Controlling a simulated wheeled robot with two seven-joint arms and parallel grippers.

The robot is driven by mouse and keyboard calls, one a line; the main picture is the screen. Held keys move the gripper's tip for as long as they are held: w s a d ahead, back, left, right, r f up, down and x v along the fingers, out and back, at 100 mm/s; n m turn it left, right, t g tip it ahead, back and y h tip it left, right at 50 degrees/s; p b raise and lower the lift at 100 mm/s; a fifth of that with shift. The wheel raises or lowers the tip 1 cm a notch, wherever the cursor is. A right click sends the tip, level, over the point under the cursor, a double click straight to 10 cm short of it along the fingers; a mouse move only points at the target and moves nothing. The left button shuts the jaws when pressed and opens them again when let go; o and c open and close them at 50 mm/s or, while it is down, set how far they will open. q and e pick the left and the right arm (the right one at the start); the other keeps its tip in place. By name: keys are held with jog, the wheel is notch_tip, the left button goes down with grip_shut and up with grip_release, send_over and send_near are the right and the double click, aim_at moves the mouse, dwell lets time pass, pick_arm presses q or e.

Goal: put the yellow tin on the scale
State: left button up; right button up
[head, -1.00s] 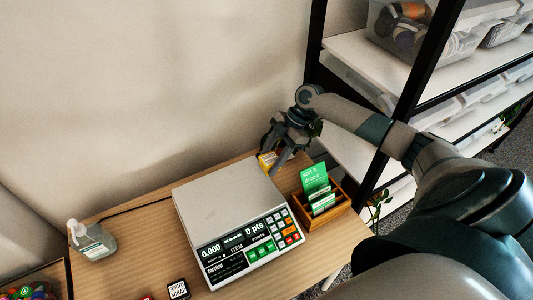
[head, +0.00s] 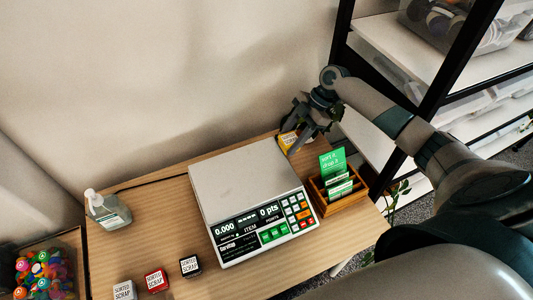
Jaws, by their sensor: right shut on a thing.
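The yellow tin (head: 287,141) is at the back right of the table, behind the scale's right rear corner, with a white label facing me. My right gripper (head: 298,140) comes down over it from above and is shut on it. The fingers hide part of the tin, and I cannot tell whether it still touches the table. The scale (head: 240,178) has a bare grey plate, and its display reads 0.000 and 0 pts. My left gripper is not in view.
A wooden card box (head: 346,200) with green cards stands right of the scale. A clear pump bottle (head: 107,210) stands at the left. Black (head: 190,266), red (head: 156,281) and white (head: 124,290) tins stand in front. A shelf rack (head: 385,50) rises at the right.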

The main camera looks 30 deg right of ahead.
jog(key=w+a+f+b, duration=0.4)
jog(key=w+a, duration=0.1)
jog(key=shift+w+f, duration=0.25)
jog(key=shift+f, duration=0.05)
jog(key=shift+w+a, duration=0.1)
jog(key=shift+w, duration=0.15)
jog(key=shift+f+b, duration=1.55)
jog(key=shift+f, duration=0.5)
jog(key=shift+f, duration=0.15)
jog(key=o, duration=1.3)
jog(key=shift+s, duration=0.1)
